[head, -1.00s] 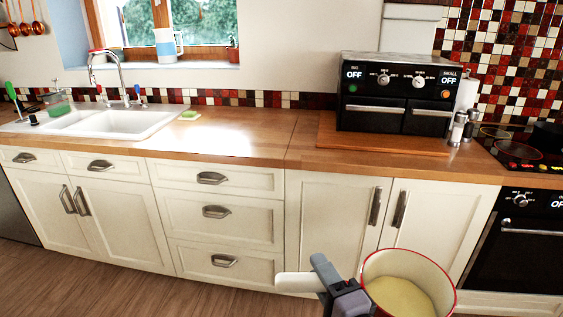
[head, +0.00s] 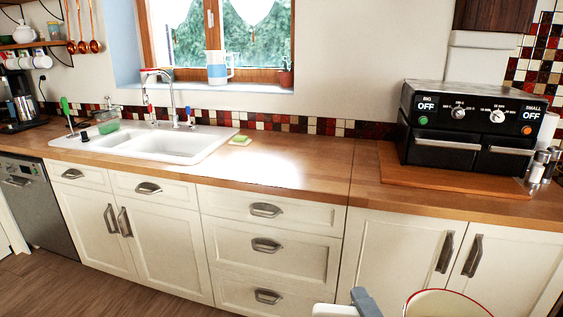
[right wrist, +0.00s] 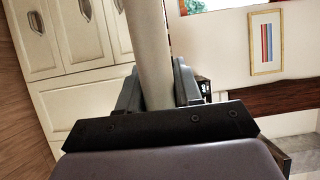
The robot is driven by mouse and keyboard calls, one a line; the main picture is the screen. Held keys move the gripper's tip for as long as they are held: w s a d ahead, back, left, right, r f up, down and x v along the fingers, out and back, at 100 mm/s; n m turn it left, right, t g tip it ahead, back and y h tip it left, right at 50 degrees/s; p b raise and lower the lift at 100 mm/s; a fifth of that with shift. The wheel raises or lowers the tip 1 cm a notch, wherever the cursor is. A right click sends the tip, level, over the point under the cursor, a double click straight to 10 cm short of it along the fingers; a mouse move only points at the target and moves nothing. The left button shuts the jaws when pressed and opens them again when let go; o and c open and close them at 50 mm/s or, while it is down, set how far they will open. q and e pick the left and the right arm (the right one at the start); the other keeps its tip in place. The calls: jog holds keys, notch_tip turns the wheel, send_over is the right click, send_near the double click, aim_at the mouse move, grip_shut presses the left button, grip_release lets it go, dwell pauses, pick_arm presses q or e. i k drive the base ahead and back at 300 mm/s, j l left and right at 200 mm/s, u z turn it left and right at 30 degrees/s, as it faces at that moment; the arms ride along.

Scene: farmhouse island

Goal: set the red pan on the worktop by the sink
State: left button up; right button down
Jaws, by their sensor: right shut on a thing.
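The red pan (head: 447,304) shows at the bottom right of the head view, cut off by the lower edge. Its rim is red and its inside cream. My right gripper (head: 362,302) is beside it, shut on its pale handle, whose end (head: 330,310) sticks out to the left. In the right wrist view the handle (right wrist: 152,50) runs between the two fingers. The pan is held in front of the cabinets, lower in the picture than the worktop. The wooden worktop (head: 300,165) is bare right of the white sink (head: 170,143). My left gripper is not in view.
A yellow-green sponge (head: 240,140) lies by the sink's right edge. A black oven (head: 470,125) stands on a wooden board (head: 400,172) at the right, with shakers (head: 540,165) beside it. A green-handled brush (head: 67,113) stands left of the sink.

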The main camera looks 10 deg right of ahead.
aim_at(240, 157)
jog(key=i+j, duration=0.3)
jog(key=i+j+z, duration=0.15)
jog(key=j, duration=0.25)
jog(key=i+j, duration=0.35)
jog(key=i+j+z, duration=0.15)
jog(key=i+j, duration=0.4)
jog(key=j, duration=0.25)
jog(key=i+j+z, duration=0.15)
jog(key=j, duration=0.25)
jog(key=i, duration=0.1)
